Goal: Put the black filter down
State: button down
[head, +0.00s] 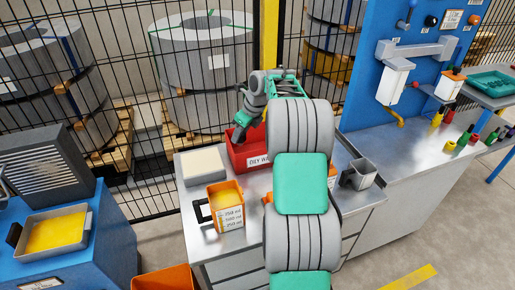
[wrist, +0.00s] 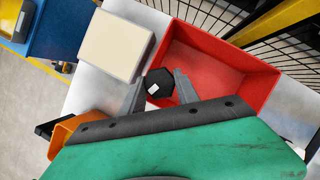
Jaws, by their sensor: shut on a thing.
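The black filter (wrist: 155,82), dark with a small white label, sits between the two grey fingers of my gripper (wrist: 160,90) in the wrist view. My gripper is shut on it. In the head view my gripper (head: 243,120) is at the left end of the red bin (head: 256,151); the filter cannot be made out clearly there. In the wrist view the filter overlaps the left part of the red bin (wrist: 225,70), which looks empty where visible. How high the filter is above the bin floor I cannot tell.
A cream-topped block (head: 203,163) stands left of the bin. An orange container with a handle (head: 226,205) is in front, and a grey metal cup (head: 362,173) is at the right of the metal bench (head: 190,205). A black mesh fence (head: 130,100) runs behind.

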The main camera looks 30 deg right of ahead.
jog(key=d+f, duration=0.4)
jog(key=d, duration=0.1)
jog(key=w+d+f+p, duration=0.1)
jog(key=d+f, duration=0.1)
jog(key=shift+d+f, duration=0.35)
jog(key=shift+d+f+p, duration=0.15)
jog(key=shift+f, duration=0.9)
jog(key=shift+d+f+p, duration=0.1)
jog(key=shift+f+p, duration=0.05)
jog(key=shift+f, duration=0.85)
jog(key=c, duration=0.9)
grip_release()
